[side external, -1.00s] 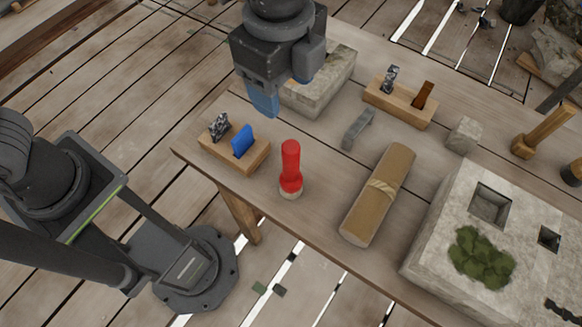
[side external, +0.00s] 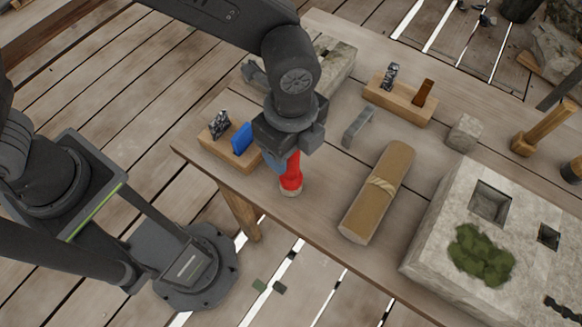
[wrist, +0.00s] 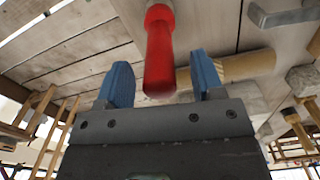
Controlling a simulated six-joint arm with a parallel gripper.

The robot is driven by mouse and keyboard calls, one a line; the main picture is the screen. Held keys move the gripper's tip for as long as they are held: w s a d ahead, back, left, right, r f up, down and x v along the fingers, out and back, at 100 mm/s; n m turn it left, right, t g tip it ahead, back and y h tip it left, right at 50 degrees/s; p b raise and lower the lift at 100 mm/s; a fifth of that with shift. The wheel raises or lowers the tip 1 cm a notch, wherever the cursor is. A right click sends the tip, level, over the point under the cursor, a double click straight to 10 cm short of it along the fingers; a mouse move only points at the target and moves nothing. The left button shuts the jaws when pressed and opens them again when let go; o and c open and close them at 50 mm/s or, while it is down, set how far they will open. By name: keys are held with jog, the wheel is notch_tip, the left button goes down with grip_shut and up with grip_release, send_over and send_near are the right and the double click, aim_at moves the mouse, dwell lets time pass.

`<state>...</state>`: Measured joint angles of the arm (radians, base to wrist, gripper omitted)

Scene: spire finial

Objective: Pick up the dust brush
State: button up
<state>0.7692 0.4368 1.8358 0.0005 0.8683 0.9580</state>
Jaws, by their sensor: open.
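The dust brush (side external: 291,178) stands upright near the front edge of the table, with a red handle and a pale bristle base. My gripper (side external: 280,163) is lowered over it, and my wrist hides the top of the handle in the side view. In the wrist view the red handle (wrist: 159,50) reaches in between the two blue fingers of my gripper (wrist: 161,78). The fingers are spread, with a gap on each side of the handle.
A wooden block with a blue piece (side external: 242,138) stands close on the left. A grey metal cramp (side external: 358,126) lies behind. A large mossy stone block (side external: 440,235) fills the right.

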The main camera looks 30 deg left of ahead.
jog(key=shift+f, duration=1.2)
jog(key=c, duration=1.1)
jog(key=shift+r, duration=0.1)
